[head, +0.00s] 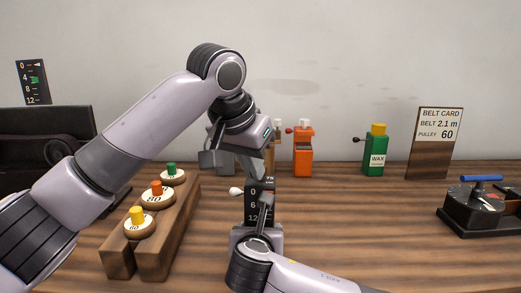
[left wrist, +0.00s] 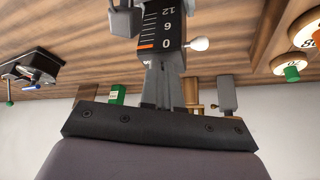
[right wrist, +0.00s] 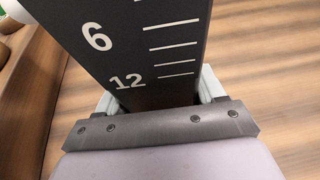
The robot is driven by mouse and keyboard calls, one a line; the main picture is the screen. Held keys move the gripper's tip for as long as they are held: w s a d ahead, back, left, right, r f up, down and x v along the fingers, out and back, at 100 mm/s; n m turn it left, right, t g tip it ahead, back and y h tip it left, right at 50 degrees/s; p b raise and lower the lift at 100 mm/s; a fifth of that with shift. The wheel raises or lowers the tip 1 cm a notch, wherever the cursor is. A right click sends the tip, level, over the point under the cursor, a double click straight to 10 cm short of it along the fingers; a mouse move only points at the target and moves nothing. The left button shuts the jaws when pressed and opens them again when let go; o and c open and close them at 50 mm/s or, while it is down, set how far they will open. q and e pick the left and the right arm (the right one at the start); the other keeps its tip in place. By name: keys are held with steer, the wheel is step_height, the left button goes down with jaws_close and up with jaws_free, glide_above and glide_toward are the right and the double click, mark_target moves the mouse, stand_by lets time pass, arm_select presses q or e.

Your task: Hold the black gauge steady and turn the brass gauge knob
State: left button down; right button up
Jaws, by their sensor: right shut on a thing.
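The black gauge (head: 252,205) stands upright in the middle, with a white scale marked 0, 6 and 12. It shows upside down in the left wrist view (left wrist: 164,32) and fills the right wrist view (right wrist: 130,45). A white knob (head: 236,191) sticks out from its side, also in the left wrist view (left wrist: 197,44). My right gripper (head: 264,205) is shut on the gauge's lower part. My left gripper (left wrist: 164,68) is over the gauge's top end, its fingers close together. They cover that end, and I cannot make out a brass knob or any grip there.
A wooden rack (head: 150,245) with numbered discs stands at left. An orange dispenser (head: 303,152), a green wax bottle (head: 375,152) and a belt card (head: 436,140) stand behind. A dark device with a blue handle (head: 480,207) is at right. The table between is clear.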

steer(key=shift+s+a+f, duration=0.15)
steer(key=shift+a+f, duration=0.05)
steer(key=shift+f, duration=0.1)
arm_select(q)
step_height(320, 180, up, 6)
steer(key=shift+a, duration=0.2)
arm_select(e)
steer(key=shift+d, duration=0.25)
arm_select(q)
steer(key=shift+s, duration=0.1)
arm_select(e)
steer(key=shift+w, duration=0.2)
steer(key=o, duration=1.7)
steer(key=shift+d, duration=0.1)
steer(key=shift+r, duration=0.1)
steer(key=shift+s+r, duration=0.1)
